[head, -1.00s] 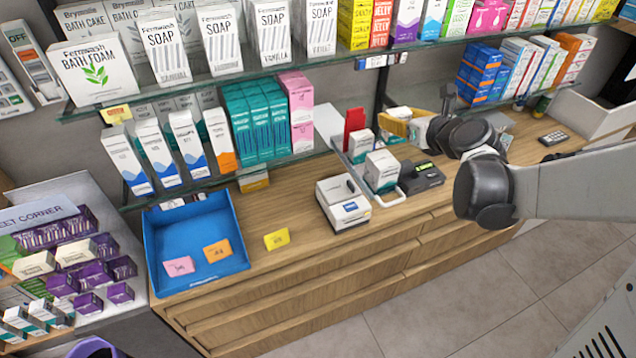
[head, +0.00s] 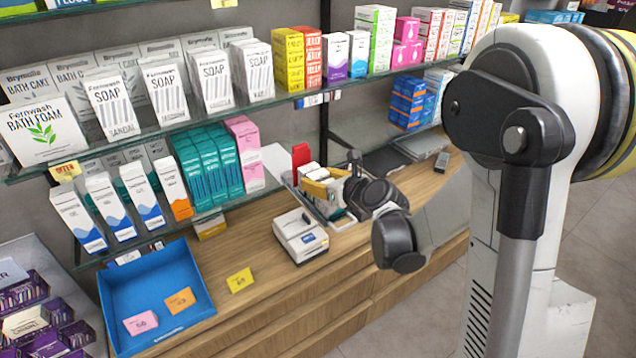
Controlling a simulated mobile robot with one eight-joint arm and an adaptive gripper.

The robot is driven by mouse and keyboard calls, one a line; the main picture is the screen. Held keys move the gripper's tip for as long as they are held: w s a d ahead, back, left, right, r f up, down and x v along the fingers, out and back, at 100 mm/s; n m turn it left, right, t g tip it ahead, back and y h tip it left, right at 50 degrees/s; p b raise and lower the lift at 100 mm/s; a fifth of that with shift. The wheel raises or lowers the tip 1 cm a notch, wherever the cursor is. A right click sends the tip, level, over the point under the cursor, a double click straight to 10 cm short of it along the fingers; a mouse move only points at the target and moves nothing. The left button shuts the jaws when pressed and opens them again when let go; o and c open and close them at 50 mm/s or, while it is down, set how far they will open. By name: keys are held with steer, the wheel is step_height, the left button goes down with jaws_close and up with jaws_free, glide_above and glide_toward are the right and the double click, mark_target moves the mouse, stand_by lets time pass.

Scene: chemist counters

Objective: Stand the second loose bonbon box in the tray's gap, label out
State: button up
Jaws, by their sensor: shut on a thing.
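My gripper (head: 335,187) is over the counter at the middle, by a grey metal tray (head: 343,225) that holds white boxes (head: 312,172). Its dark wrist hides much of the tray and any gap in it. A yellow piece shows at the jaw end; I cannot tell whether it is a finger or a box. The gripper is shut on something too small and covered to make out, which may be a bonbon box. No label on it can be read. Cream and purple boxes (head: 22,322) stand in the sweets display at the lower left.
A white device (head: 300,237) stands just in front of the tray. A blue bin (head: 150,285) with pink and orange cards is to the left, with a yellow card (head: 240,280) beside it. A glass shelf (head: 215,115) with soap boxes overhangs the counter. A red object (head: 301,155) stands behind the tray.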

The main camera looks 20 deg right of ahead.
steer(key=shift+s, duration=0.1)
steer(key=shift+f, duration=0.15)
steer(key=o, duration=0.7)
steer(key=shift+f, duration=0.15)
steer(key=o, duration=0.4)
